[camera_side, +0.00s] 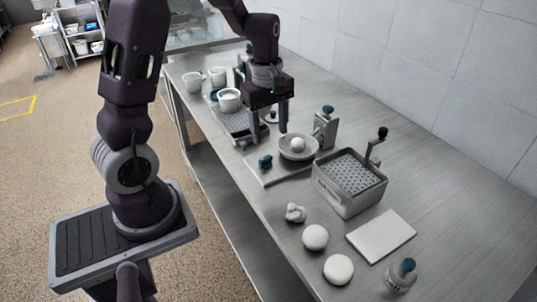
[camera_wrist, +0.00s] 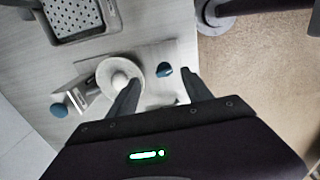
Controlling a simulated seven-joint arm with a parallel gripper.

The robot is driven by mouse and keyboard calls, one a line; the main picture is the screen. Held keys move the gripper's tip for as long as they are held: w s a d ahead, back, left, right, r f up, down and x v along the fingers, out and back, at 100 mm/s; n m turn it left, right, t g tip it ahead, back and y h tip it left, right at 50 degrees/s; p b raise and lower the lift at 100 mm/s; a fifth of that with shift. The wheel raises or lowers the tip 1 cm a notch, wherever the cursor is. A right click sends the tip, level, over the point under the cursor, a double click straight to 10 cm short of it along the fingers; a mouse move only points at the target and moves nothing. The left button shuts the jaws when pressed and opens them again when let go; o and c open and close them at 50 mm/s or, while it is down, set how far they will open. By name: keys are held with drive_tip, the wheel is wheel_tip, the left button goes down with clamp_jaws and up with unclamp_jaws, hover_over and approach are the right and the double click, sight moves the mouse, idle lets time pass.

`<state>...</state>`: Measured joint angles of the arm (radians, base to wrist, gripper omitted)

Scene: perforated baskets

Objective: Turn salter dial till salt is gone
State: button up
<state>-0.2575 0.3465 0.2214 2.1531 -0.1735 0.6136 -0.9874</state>
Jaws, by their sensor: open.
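A flat metal base plate (camera_side: 277,178) carries a round dish (camera_side: 298,153) with a white ball (camera_side: 298,144) in it. A blue knob (camera_side: 265,162) stands at the plate's near left, and a second blue knob (camera_side: 327,109) tops an upright metal bracket (camera_side: 325,131) behind the dish. I cannot tell for certain which knob is the salter dial. My gripper (camera_side: 270,136) is open and empty above the plate, pointing down. In the wrist view the first knob (camera_wrist: 164,71) appears between and just beyond the fingertips (camera_wrist: 162,80), with the dish (camera_wrist: 105,69) to its left. No salt grains are discernible.
A metal box with a perforated basket (camera_side: 350,174) and crank stands right of the dish. Dough-like pieces (camera_side: 315,237), a white slab (camera_side: 381,236) and a blue-topped weight (camera_side: 401,275) lie nearer. The table's right side is clear.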

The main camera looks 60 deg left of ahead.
sight(267, 159)
drive_tip(key=a+f+n, duration=0.1)
drive_tip(key=a+f, duration=0.1)
drive_tip(key=f, duration=0.1)
drive_tip(key=shift+w+f+n+g, duration=0.1)
drive_tip(key=shift+f+n+g, duration=0.1)
drive_tip(key=shift+n+g, duration=0.15)
wheel_tip(267, 159, down, 7)
drive_tip(key=shift+r, duration=0.15)
clamp_jaws()
